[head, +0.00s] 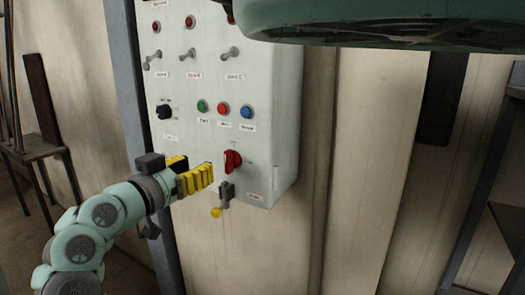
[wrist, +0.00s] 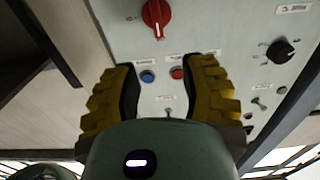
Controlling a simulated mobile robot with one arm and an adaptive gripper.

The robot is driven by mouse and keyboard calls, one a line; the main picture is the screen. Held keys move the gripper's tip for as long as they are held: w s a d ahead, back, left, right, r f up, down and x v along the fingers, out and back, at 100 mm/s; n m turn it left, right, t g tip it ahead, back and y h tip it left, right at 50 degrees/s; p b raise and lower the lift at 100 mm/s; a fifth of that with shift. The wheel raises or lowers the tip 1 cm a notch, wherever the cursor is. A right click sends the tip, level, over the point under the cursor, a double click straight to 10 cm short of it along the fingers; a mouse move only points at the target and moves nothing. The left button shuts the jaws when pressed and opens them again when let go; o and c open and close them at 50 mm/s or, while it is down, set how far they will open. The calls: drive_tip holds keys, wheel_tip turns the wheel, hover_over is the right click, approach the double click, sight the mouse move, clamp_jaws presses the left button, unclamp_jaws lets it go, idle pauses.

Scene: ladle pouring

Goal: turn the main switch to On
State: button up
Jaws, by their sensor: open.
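The main switch is a red rotary knob (head: 233,161) low on the pale control box (head: 268,110). In the wrist view the red knob (wrist: 157,14) is at the top edge, its grip roughly upright with a pale mark at its lower end. Its labels are too small to read for certain. My gripper (head: 208,177), with yellow ribbed fingers, is left of and slightly below the knob in the head view. In the wrist view my gripper (wrist: 162,72) is open and empty, its fingers apart, with the knob beyond their tips. I see no contact.
A grey part with a yellow round end (head: 216,212) sits just below the knob. Green, red and blue buttons (head: 224,109), a black selector (head: 164,112) and several toggle levers (head: 230,53) are above. A blue-grey post (head: 126,75) stands left of the box.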

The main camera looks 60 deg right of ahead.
sight(225, 153)
drive_tip(key=d+p, duration=0.2)
drive_tip(key=d, duration=0.1)
drive_tip(key=d+p, duration=0.2)
drive_tip(key=d, duration=0.1)
drive_tip(key=d+p, duration=0.1)
drive_tip(key=d, duration=0.3)
drive_tip(key=shift+w+d+r+p, duration=0.1)
drive_tip(key=shift+w+p, duration=0.2)
drive_tip(key=shift+p, duration=0.1)
drive_tip(key=shift+d, duration=0.4)
drive_tip(key=shift+o, duration=0.5)
drive_tip(key=shift+w+a, duration=0.1)
clamp_jaws()
